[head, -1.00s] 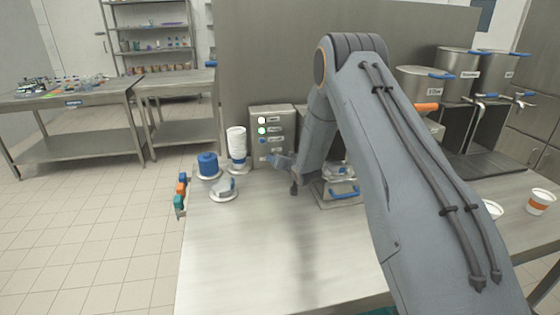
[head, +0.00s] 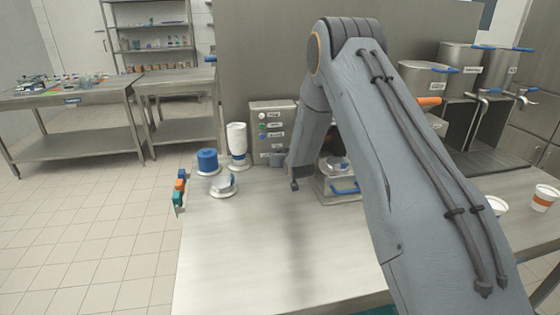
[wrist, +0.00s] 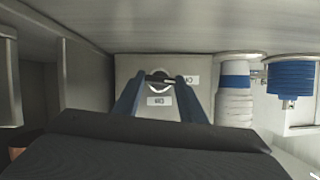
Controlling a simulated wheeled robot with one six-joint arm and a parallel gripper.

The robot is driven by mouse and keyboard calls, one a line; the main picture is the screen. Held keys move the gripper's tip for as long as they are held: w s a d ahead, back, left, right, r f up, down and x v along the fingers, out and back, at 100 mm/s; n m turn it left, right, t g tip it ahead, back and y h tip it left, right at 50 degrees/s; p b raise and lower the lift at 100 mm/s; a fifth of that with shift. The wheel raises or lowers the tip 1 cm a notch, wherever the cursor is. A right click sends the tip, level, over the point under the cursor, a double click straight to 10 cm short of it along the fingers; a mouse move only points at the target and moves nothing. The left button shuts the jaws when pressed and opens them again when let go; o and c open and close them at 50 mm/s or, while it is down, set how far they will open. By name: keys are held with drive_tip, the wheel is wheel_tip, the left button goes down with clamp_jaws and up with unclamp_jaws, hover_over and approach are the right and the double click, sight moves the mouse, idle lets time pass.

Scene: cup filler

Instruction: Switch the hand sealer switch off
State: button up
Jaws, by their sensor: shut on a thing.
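The grey control panel (head: 272,122) stands at the back of the worktop, with a column of lamps and labels. The lamps look dim. The bar lies nearly level. My gripper (wrist: 161,77) has its two blue-grey fingers on either side of the switch and is shut on it.
A white cup stack (head: 237,140), a blue-topped dispenser (head: 208,158) and a small round-based device (head: 224,184) stand left of the panel. A metal unit with a blue handle (head: 342,187) is right of my wrist. The front worktop is clear.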

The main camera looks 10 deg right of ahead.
drive_tip(key=shift+n+h+b, duration=0.4)
drive_tip(key=shift+n+b, duration=0.1)
drive_tip(key=shift+n, duration=0.1)
drive_tip(key=shift+r, duration=0.1)
drive_tip(key=o, duration=1.1)
drive_tip(key=shift+c, duration=0.2)
drive_tip(key=shift+b+v, duration=0.85)
drive_tip(key=shift+v, duration=3.05)
drive_tip(key=shift+s+a, duration=0.1)
drive_tip(key=s+g, duration=0.4)
drive_tip(key=s, duration=1)
drive_tip(key=s+g, duration=0.4)
drive_tip(key=s, duration=1)
drive_tip(key=s+r+g, duration=0.1)
drive_tip(key=s+g, duration=0.3)
drive_tip(key=s, duration=1)
drive_tip(key=shift+s+a+g, duration=0.15)
drive_tip(key=shift+s+g, duration=0.25)
